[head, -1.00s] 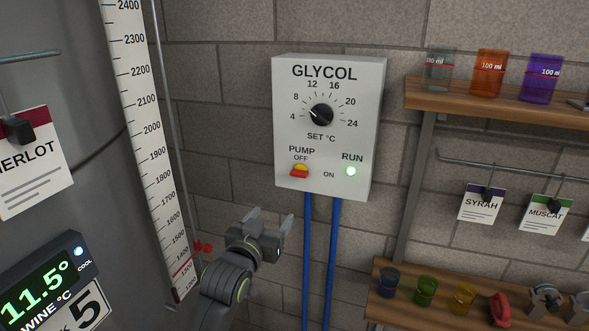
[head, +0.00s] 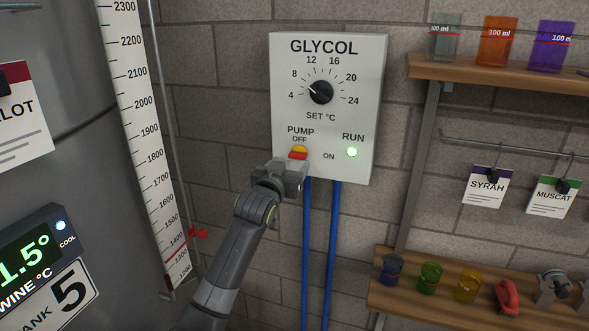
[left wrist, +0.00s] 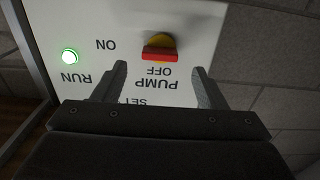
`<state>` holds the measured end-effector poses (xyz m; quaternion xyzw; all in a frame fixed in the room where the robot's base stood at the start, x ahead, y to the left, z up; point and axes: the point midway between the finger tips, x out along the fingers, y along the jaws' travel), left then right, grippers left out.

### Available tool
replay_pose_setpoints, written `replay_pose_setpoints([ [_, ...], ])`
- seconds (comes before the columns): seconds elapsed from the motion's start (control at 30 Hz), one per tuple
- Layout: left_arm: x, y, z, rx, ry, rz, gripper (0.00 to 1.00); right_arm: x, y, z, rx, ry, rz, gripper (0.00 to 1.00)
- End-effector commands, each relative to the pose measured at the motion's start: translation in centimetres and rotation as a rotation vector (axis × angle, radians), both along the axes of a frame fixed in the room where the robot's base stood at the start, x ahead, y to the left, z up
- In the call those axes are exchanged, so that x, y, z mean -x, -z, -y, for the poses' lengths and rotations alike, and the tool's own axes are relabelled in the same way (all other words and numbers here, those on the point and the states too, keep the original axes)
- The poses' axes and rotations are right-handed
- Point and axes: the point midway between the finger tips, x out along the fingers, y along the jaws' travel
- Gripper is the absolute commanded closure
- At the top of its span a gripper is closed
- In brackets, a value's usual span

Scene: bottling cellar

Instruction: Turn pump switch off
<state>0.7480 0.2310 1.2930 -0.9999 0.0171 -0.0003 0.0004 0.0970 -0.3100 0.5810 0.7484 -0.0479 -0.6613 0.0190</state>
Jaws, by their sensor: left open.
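The pump switch (head: 299,153) is a red lever on a yellow base, low on the left of the white GLYCOL box (head: 361,68). OFF is printed above it and ON to its right. The green RUN light (head: 352,152) is lit. My left gripper (head: 290,170) is just below and in front of the switch and hides part of it. The left wrist view shows the box upside down, with the switch (left wrist: 160,48) just beyond and between the two spread fingers (left wrist: 162,78). The fingers are empty; contact with the switch cannot be told. My right gripper is not in view.
Two blue pipes (head: 332,250) run down from the box. A steel tank with a level scale (head: 150,130) stands left. Wooden shelves with coloured beakers (head: 497,45) and small cups (head: 430,277) are at the right. The set-temperature knob (head: 321,92) is above the switch.

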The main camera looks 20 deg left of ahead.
Motion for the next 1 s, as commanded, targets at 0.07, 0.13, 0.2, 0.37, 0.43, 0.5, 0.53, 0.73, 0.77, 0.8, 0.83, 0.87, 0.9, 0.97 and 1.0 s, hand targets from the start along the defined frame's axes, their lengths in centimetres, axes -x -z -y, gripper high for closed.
replay_pose_setpoints([
  [0.07, -1.3, 0.3, 0.0, -0.001, 0.0, 0.001, 0.35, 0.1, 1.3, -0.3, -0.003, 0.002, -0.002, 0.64],
  [0.13, -2.2, 0.3, 0.1, -0.001, 0.0, 0.0, 0.35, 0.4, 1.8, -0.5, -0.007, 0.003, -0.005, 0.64],
  [0.2, -2.9, 0.3, 0.1, 0.0, 0.0, -0.001, 0.35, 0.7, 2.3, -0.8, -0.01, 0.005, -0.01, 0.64],
  [0.37, -4.0, 0.1, 0.2, 0.0, 0.0, 0.0, 0.35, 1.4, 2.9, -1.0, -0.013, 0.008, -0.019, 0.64],
  [0.43, -4.3, 0.1, 0.2, 0.001, 0.0, 0.0, 0.35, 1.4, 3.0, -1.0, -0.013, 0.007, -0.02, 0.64],
  [0.5, -4.4, 0.0, 0.2, 0.001, 0.0, -0.001, 0.35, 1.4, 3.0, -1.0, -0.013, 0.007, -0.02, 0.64],
  [0.53, -4.4, 0.0, 0.2, 0.001, 0.0, -0.001, 0.35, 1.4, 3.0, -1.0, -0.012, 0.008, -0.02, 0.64],
  [0.73, -4.4, 0.0, 0.2, 0.001, 0.0, -0.001, 0.35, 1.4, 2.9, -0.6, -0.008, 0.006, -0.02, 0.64],
  [0.77, -4.4, 0.0, 0.2, 0.001, 0.0, -0.001, 0.35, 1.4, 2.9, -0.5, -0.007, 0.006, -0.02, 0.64],
  [0.8, -4.4, 0.0, 0.2, 0.001, 0.0, -0.001, 0.4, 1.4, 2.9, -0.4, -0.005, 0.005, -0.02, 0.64],
  [0.83, -4.4, 0.0, 0.2, 0.001, 0.0, -0.001, 0.44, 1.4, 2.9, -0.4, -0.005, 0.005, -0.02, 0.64],
  [0.87, -4.4, 0.0, 0.2, 0.001, 0.0, -0.001, 0.48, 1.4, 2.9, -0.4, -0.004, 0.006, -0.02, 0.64],
  [0.9, -4.4, 0.0, 0.2, 0.001, 0.0, -0.001, 0.53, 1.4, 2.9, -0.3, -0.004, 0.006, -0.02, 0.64],
  [0.97, -4.4, 0.0, 0.2, 0.001, 0.0, -0.001, 0.61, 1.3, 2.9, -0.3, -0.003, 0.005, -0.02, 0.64],
  [1.0, -4.4, 0.0, 0.2, 0.001, 0.0, -0.001, 0.66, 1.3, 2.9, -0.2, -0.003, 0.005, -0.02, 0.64],
])
